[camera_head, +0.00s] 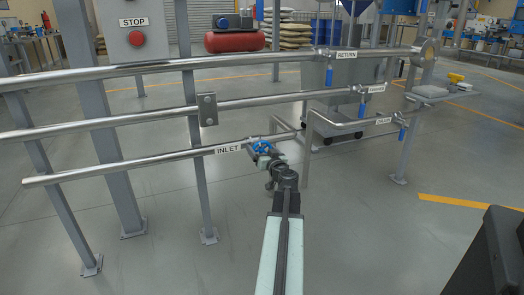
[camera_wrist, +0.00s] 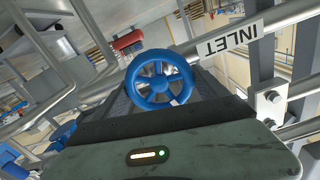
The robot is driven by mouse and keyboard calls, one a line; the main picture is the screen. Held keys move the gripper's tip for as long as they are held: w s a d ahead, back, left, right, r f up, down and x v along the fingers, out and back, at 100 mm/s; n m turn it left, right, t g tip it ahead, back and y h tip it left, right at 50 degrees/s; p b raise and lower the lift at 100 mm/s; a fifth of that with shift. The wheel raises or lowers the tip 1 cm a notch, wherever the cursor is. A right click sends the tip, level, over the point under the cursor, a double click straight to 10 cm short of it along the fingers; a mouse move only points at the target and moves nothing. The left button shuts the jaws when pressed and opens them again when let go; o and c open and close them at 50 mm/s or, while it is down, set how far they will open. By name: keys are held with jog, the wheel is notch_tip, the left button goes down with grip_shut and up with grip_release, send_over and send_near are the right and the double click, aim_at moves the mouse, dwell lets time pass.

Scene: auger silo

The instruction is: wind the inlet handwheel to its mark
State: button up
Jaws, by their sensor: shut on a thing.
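The blue inlet handwheel (camera_head: 262,147) sits on the lowest steel pipe, just right of the INLET label (camera_head: 228,149). In the wrist view the handwheel (camera_wrist: 137,88) is nearly face-on, with its rim, spokes and hub showing. A small pale patch (camera_wrist: 175,101) shows at its lower right; I cannot tell whether this is the mark. My gripper (camera_head: 267,163) is at the wheel. Its dark jaws lie on either side of the wheel in the wrist view and are shut on it. The exact contact is partly hidden.
Steel pipes run left to right above the inlet, with a RETURN label (camera_head: 346,55) and blue-handled valves (camera_head: 362,106) at right. Grey posts (camera_head: 197,150) stand left of my arm. A red STOP button (camera_head: 136,38) is at upper left.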

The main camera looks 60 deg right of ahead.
jog(key=m, duration=0.5)
jog(key=shift+s, duration=0.1)
jog(key=m, duration=0.5)
jog(key=shift+s+d+f, duration=0.1)
jog(key=shift+f, duration=0.05)
jog(key=m, duration=0.6)
jog(key=shift+f, duration=0.1)
jog(key=m, duration=0.5)
jog(key=shift+b, duration=0.3)
jog(key=shift+m, duration=0.3)
jog(key=o, duration=1.3)
jog(key=v, duration=0.8)
